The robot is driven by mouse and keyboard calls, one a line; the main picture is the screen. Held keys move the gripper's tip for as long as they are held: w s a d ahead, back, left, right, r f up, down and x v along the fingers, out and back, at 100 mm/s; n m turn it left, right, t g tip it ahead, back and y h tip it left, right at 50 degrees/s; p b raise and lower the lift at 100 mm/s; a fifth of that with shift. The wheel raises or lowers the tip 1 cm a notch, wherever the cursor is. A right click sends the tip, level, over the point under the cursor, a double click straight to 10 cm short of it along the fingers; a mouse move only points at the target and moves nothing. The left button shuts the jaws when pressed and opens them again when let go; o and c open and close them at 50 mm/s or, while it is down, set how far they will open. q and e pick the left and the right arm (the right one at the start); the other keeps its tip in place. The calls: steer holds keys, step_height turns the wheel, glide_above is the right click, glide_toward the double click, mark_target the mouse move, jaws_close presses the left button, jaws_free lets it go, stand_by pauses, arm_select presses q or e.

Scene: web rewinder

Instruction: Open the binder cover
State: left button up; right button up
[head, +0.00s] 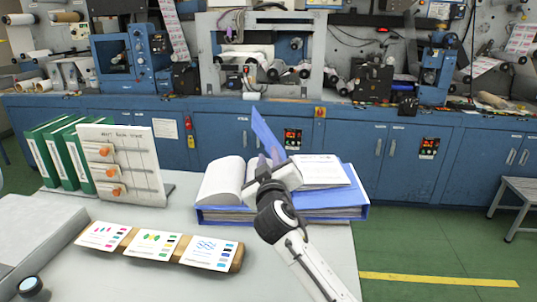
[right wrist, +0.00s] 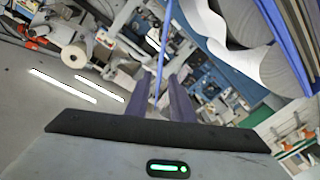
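The blue binder (head: 338,213) lies on the grey table, with a curved block of white pages (head: 222,181) at its left and flatter pages (head: 322,169) at its right. Its thin blue cover (head: 266,134) stands up, tilted, between them. My right gripper (head: 274,171) is at the cover's lower part and hides some of it. In the right wrist view, the blue cover (right wrist: 160,50) runs down edge-on between the two fingers of my right gripper (right wrist: 164,92). A narrow gap shows between the fingers; contact is unclear. My left gripper is not in view.
Green binders (head: 51,155) and a white board with orange knobs (head: 124,163) stand at the left. A wooden strip with printed cards (head: 158,246) lies in front. Blue cabinets (head: 375,150) with machines stand behind.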

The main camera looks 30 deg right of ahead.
steer(key=shift+w+d, duration=0.3)
steer(key=shift+w, duration=0.3)
jaws_close()
stand_by(1.1)
